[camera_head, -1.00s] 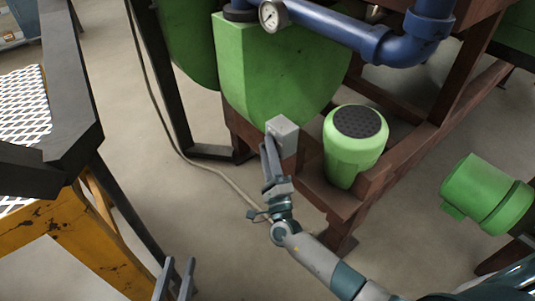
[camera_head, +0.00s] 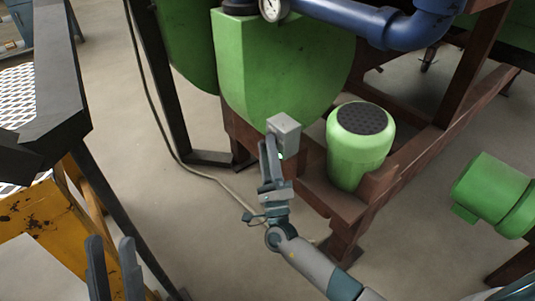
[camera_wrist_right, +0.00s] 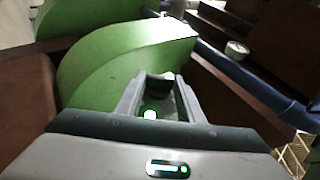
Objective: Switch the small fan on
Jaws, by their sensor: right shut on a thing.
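A green, rounded unit with a dark perforated top (camera_head: 362,119), which looks like the small fan, stands on the brown frame. I cannot tell whether it is running. A small grey box (camera_head: 284,134) sits to its left, in front of the large green housing. My right gripper (camera_head: 270,150) is at this box, its fingers shut on a small part there; the part is mostly hidden. In the right wrist view the fingers (camera_wrist_right: 160,100) close around a grey piece, with a green glow between them. My left gripper (camera_head: 112,255) is open and empty at the lower left.
The large green housing (camera_head: 275,75) rises behind the grey box, under a blue pipe (camera_head: 340,22). The brown frame (camera_head: 335,205) runs below. A green motor (camera_head: 492,188) is at the right, a yellow stand (camera_head: 45,225) at the left. A cable (camera_head: 165,130) crosses clear floor.

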